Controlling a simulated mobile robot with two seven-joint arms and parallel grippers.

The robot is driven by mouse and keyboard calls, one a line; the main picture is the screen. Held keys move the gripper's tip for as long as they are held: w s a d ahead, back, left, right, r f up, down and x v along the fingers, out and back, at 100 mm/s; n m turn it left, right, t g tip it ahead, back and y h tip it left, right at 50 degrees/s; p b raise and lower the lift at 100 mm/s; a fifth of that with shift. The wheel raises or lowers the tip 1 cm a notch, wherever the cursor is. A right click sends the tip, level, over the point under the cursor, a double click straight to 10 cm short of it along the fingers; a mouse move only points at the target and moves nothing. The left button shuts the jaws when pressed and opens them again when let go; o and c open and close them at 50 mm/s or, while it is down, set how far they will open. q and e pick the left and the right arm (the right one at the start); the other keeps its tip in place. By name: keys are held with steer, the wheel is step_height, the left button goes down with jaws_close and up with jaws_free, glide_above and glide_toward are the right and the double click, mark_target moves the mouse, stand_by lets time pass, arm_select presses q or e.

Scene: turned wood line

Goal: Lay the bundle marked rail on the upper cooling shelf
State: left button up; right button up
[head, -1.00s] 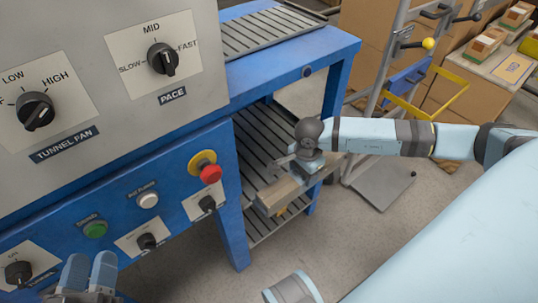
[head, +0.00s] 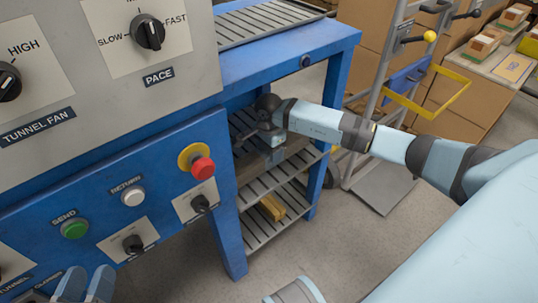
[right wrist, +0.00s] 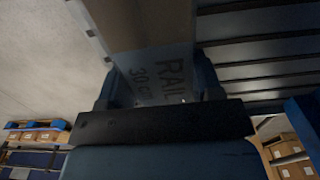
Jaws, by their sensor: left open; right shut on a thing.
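The bundle marked RAIL (right wrist: 150,65) fills the top middle of the right wrist view, a wrapped piece with dark lettering on its side. My right gripper (head: 275,143) is shut on it and reaches between the blue legs of the machine, at the upper cooling shelf (head: 297,166). In the head view the bundle is mostly hidden by the gripper and the frame. I cannot tell whether it touches the slats. My left gripper (head: 87,284) is open and empty at the lower left, before the control panel.
A lower slatted shelf (head: 262,231) holds a yellow-brown bundle (head: 271,207). A blue leg (head: 228,200) and the panel with a red stop button (head: 202,168) stand close left of my right gripper. A trolley with a yellow frame (head: 432,90) stands to the right.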

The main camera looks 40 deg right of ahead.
steer(key=shift+f, duration=0.45)
steer(key=shift+r, duration=0.15)
steer(key=shift+f, duration=0.2)
arm_select(q)
steer(key=shift+w+a+r+m, duration=0.1)
steer(key=shift+w+a+m, duration=0.05)
steer(key=shift+m, duration=0.15)
arm_select(e)
steer(key=o, duration=1.4)
steer(key=shift+c, duration=0.2)
steer(key=shift+r, duration=0.1)
steer(key=shift+r, duration=0.2)
step_height(320, 180, up, 6)
steer(key=p, duration=0.3)
steer(key=shift+r, duration=0.7)
arm_select(q)
steer(key=shift+s+d+r+n, duration=0.25)
steer(key=shift+s+r+n, duration=0.25)
steer(key=shift+r+n, duration=0.35)
